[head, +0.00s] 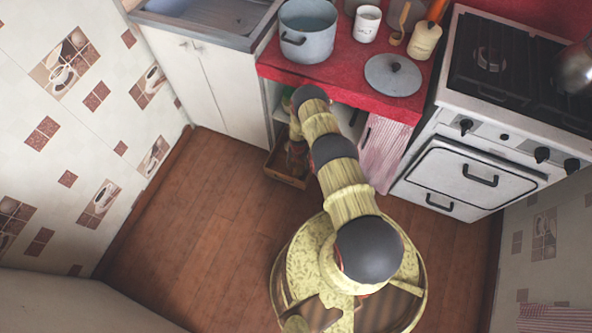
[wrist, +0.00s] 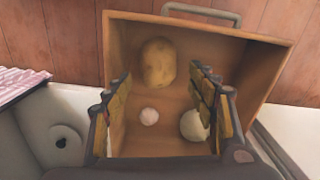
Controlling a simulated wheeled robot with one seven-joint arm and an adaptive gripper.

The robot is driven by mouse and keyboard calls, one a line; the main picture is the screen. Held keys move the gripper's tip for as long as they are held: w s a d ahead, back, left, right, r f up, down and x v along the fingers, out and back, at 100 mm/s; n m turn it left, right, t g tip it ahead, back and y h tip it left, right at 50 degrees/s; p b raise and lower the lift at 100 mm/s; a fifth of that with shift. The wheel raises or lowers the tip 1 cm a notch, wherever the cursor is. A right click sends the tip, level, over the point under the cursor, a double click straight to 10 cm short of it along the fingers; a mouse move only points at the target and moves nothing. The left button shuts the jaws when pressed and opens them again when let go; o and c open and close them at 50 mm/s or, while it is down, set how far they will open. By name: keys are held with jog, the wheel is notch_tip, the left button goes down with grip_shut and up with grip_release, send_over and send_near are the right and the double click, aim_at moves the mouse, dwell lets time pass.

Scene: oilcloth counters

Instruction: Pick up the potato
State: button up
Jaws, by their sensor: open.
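In the wrist view a tan potato (wrist: 158,62) lies in an open wooden drawer (wrist: 270,62), towards the side with the handle. My gripper (wrist: 158,82) is open above the drawer, its two fingers at the left and right with a wide gap between them. The potato is beyond the fingertips in the picture, and the fingers appear apart from it. In the head view the drawer (head: 287,178) is pulled out low under the red counter; my arm hides part of it, and I cannot make out the potato there.
A small whitish round thing (wrist: 149,116) and a larger pale round thing (wrist: 194,125) lie in the drawer nearer my gripper. The red counter (head: 340,82) holds a large pot (head: 307,35) and a lid (head: 393,76). A stove (head: 455,165) stands at the right. The wooden floor (head: 190,220) at the left is clear.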

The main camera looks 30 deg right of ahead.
aim_at(299, 170)
jog(key=f+b, duration=0.2)
jog(key=f, duration=0.1)
jog(key=f+b, duration=0.1)
jog(key=f, duration=0.3)
jog(key=shift+s+d+f+b, duration=0.1)
jog(key=shift+d+f+b, duration=0.15)
jog(key=shift+b, duration=0.15)
jog(key=c, duration=0.3)
jog(key=c, duration=0.7)
